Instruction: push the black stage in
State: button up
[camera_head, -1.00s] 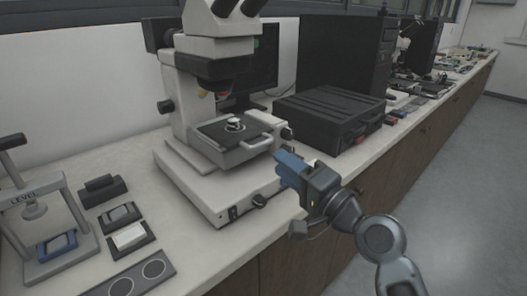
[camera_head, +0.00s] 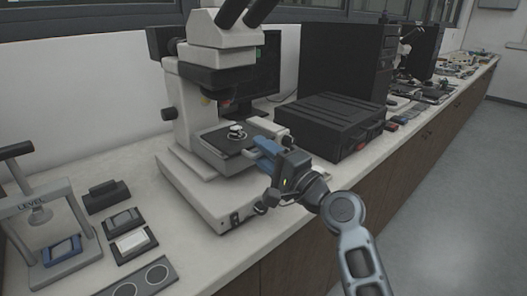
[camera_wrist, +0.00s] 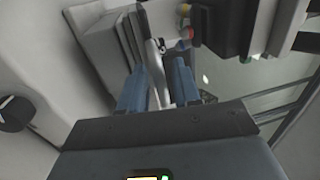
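The microscope (camera_head: 205,100) stands on the bench with its black stage (camera_head: 221,146) sticking out toward the front right. A small pale round piece (camera_head: 237,132) sits on the stage. A pale handle runs along the stage's front and is partly hidden behind my gripper in the head view. My gripper (camera_head: 264,152) is at the stage's right front, its blue fingers at the handle. In the wrist view, my fingers (camera_wrist: 157,72) are apart, with a pale bar (camera_wrist: 154,55), seemingly the handle, between them. A gap shows beside the right finger.
A black case (camera_head: 330,122) stands just right of the microscope. A lever press (camera_head: 40,220) and small dark trays (camera_head: 130,243) are at the left. The bench's front edge runs below my gripper, with open floor to the right.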

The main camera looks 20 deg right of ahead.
aim_at(251, 144)
grip_shut()
dwell(0.4)
jog(key=shift+f+b+x, duration=0.2)
jog(key=shift+b+x, duration=0.05)
jog(key=shift+x, duration=0.8)
jog(key=shift+f+b+x, duration=0.15)
jog(key=shift+b+x, duration=0.1)
jog(key=shift+x, duration=0.75)
jog(key=shift+w, duration=0.1)
grip_release()
jog(key=shift+d, duration=0.1)
